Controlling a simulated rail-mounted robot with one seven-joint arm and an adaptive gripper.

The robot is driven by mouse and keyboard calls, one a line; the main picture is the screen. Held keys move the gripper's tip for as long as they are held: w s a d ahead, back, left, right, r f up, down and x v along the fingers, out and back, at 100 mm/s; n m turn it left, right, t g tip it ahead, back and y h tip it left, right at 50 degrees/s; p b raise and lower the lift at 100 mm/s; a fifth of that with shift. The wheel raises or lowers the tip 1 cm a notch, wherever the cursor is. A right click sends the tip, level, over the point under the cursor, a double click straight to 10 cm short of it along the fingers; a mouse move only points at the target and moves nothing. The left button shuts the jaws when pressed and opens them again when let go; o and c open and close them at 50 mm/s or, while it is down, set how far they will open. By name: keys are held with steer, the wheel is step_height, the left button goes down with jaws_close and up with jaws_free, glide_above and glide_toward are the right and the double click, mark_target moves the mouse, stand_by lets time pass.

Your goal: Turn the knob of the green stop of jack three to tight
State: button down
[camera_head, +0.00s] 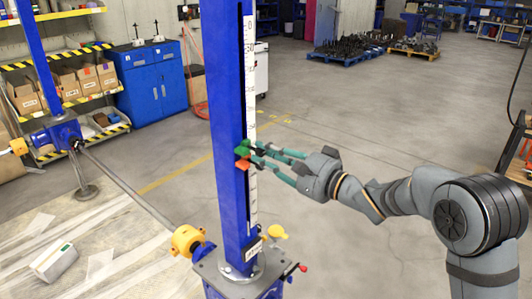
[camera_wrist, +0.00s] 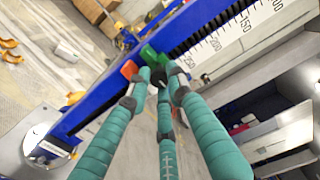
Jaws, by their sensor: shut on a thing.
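A tall blue jack column (camera_head: 226,100) with a white scale stands in the middle of the head view. A green stop (camera_head: 242,151) sits on its scale side, just above an orange-red stop (camera_head: 242,164). In the wrist view the green stop (camera_wrist: 150,55) lies beside the orange-red stop (camera_wrist: 129,69). My gripper (camera_head: 257,153), with teal fingers, reaches in from the right. Its fingertips close around a dark knob (camera_wrist: 158,76) at the green stop and largely hide it. The knob's tightness cannot be seen. No number naming the jack is readable.
A second blue column (camera_head: 40,60) stands at left, joined by a shaft (camera_head: 125,188) to a yellow coupling (camera_head: 186,240). A blue cabinet (camera_head: 150,82) and box shelves stand behind. The floor right of the column is clear around my arm.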

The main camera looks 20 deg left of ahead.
steer(key=shift+w+d+r+m, duration=0.1)
steer(key=shift+w+r+m, duration=0.1)
steer(key=shift+r+m, duration=0.25)
steer(key=c, duration=1.8)
jaws_free()
steer(key=shift+f, duration=0.15)
steer(key=shift+o, duration=1.1)
steer(key=shift+s+f, duration=0.1)
steer(key=shift+f, duration=0.1)
steer(key=v, duration=1.2)
steer(key=x, duration=1.2)
